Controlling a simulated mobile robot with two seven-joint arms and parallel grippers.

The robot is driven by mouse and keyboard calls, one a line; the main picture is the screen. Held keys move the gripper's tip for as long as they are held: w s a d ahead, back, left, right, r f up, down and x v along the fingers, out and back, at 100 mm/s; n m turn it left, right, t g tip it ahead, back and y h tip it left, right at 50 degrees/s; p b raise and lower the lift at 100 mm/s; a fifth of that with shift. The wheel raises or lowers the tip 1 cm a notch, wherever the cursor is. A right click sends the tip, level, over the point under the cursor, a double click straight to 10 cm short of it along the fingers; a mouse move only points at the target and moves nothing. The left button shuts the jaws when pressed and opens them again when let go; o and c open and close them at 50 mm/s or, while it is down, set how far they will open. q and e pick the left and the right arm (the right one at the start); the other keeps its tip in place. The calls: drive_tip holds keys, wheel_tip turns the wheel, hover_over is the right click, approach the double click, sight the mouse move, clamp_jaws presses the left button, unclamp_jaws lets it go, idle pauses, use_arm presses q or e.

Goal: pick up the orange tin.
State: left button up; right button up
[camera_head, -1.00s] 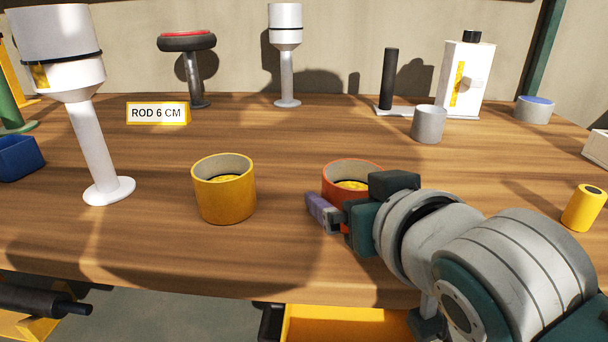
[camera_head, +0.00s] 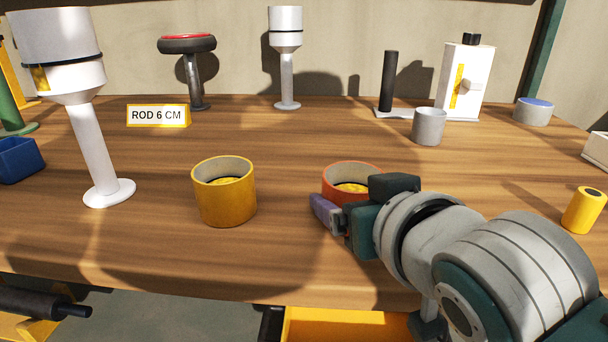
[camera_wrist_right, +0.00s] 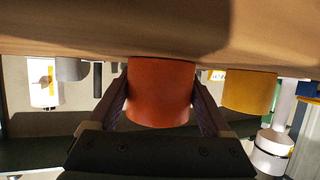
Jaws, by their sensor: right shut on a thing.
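The orange tin (camera_head: 350,172) stands on the table right of the yellow tin, open at the top with something yellow inside. My right gripper (camera_head: 332,208) is at its near side and hides much of its front and right. In the right wrist view, which is upside down, the orange tin (camera_wrist_right: 160,93) fills the space between the two fingers of my right gripper (camera_wrist_right: 161,108). The fingers press on both sides of it. The tin looks upright, and I see no clear gap under it. My left gripper is not in view.
A yellow tin (camera_head: 224,192) stands left of the orange one, with bare table between. A tall white stand (camera_head: 100,150) is at the left, a grey cup (camera_head: 428,127) behind, and a small yellow cylinder (camera_head: 583,210) at the right. The table's front edge is close.

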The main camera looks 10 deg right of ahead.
wheel_tip(320, 180, up, 20)
drive_tip(key=p, duration=0.7)
drive_tip(key=shift+p, duration=0.3)
drive_tip(key=s+d+r+n+g+y+p, duration=0.15)
drive_tip(key=s+r+n+y+p, duration=0.3)
drive_tip(key=r, duration=0.45)
drive_tip(key=s+d+r+n+g+y+p, duration=0.1)
drive_tip(key=s+r+n+g+y+p, duration=0.15)
drive_tip(key=s+r+p, duration=0.4)
drive_tip(key=s+d+r+n+g+y+p, duration=0.2)
drive_tip(key=s+r+n+y+p, duration=0.15)
drive_tip(key=r+p, duration=0.55)
wheel_tip(320, 180, up, 34)
drive_tip(key=p, duration=3.6)
drive_tip(key=shift+s+a, duration=0.15)
drive_tip(key=shift+a, duration=0.15)
drive_tip(key=shift+t, duration=0.3)
